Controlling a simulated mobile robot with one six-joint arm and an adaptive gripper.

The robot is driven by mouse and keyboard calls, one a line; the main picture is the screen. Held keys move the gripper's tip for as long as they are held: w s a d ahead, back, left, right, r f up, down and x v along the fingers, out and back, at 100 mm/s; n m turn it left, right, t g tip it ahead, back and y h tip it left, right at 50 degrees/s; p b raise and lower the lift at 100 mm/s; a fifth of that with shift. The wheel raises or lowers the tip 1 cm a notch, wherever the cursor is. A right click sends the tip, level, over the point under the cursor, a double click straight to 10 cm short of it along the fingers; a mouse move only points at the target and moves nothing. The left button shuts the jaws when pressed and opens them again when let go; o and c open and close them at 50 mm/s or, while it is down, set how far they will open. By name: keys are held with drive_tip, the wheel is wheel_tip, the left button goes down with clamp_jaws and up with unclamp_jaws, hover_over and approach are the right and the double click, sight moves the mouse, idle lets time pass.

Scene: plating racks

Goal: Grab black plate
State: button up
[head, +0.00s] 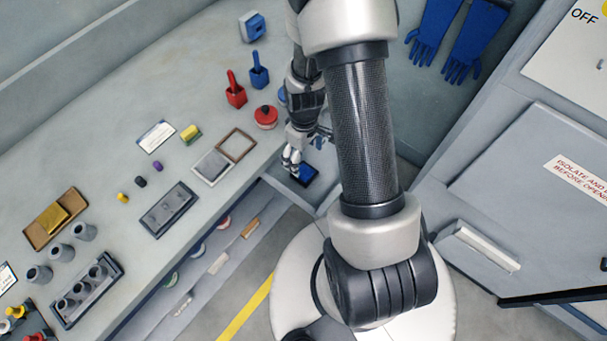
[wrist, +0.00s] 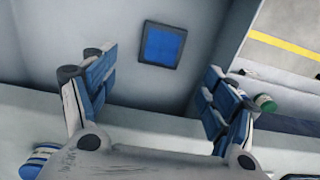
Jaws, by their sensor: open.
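A square plate with a black rim and a blue face (head: 308,175) lies on a grey surface just past the counter's front edge in the head view. It also shows whole in the wrist view (wrist: 162,45), ahead of and between the fingers. My gripper (head: 291,160) is close by the plate in the head view and overlaps its edge there. In the wrist view my gripper (wrist: 160,92) is open and empty, its blue-padded fingers wide apart and clear of the plate. I cannot tell the height gap.
A dark grey socketed plate (head: 167,209), a two-part tray (head: 212,167), a red pot (head: 266,117) and a grey rack (head: 87,290) stand on the counter. A drawer with small items (head: 219,264) lies below. A grey cabinet (head: 520,200) is at right.

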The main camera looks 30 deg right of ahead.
sight(304, 173)
wheel_tip(304, 173, down, 4)
drive_tip(key=shift+r+b, duration=0.1)
drive_tip(key=shift+b, duration=0.35)
drive_tip(key=f+b, duration=0.2)
drive_tip(key=f, duration=0.3)
drive_tip(key=shift+s, duration=0.2)
drive_tip(key=shift+c, duration=0.2)
drive_tip(key=c, duration=1.6)
drive_tip(key=shift+o, duration=0.2)
drive_tip(key=shift+r, duration=0.1)
